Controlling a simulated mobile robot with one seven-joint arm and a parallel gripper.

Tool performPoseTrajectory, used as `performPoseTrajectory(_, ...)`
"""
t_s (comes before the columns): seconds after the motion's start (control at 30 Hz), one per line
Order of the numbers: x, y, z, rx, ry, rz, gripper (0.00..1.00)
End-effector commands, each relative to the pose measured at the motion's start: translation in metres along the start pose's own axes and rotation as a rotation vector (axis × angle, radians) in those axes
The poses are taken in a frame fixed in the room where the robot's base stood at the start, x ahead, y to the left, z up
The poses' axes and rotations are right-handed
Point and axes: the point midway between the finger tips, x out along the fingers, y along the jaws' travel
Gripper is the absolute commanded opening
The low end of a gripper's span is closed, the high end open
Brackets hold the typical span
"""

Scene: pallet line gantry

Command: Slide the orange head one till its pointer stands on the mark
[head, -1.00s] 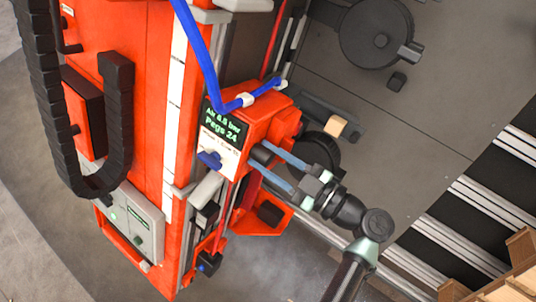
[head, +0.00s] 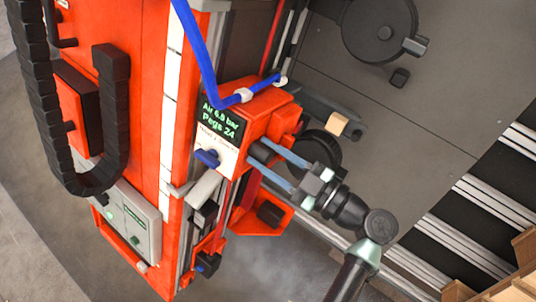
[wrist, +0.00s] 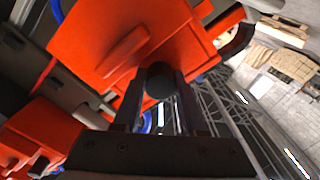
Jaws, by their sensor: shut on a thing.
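The orange head (head: 270,108) sits on the vertical rail of the orange gantry, with a dark display and a white label on its front. My gripper (head: 257,155) is shut on a dark round knob on the head's lower right side. In the wrist view my gripper (wrist: 159,76) has one finger on each side of the black knob (wrist: 161,84), below the head's orange housing (wrist: 130,40). A white scale strip (head: 172,90) with dark ticks runs along the gantry left of the head. I cannot make out the pointer or the mark.
A blue hose (head: 199,50) runs to the head's top. A second orange unit (head: 262,216) sits just below. A black cable chain (head: 112,120) hangs at left. A dark wheel (head: 380,28) and wooden pallets (head: 516,284) are at right; grey floor lies between.

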Motion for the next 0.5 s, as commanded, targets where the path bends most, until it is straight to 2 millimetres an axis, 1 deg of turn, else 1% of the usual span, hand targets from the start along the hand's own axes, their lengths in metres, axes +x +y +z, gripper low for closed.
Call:
performPoseTrajectory(0.03,-0.0008,-0.0056,0.0082,0.011,-0.007,-0.004,0.00)
performPoseTrajectory(0.3,-0.0008,-0.0046,0.0053,0.012,-0.008,-0.004,0.00)
performPoseTrajectory(0.33,-0.0008,-0.0045,0.0052,0.012,-0.008,-0.004,0.46)
performPoseTrajectory(0.37,-0.0008,-0.0043,0.0051,0.011,-0.008,-0.004,0.51)
performPoseTrajectory(0.4,-0.0008,-0.0042,0.0049,0.011,-0.008,-0.004,0.54)
performPoseTrajectory(0.5,-0.0006,-0.0038,0.0044,0.009,-0.007,-0.004,0.54)
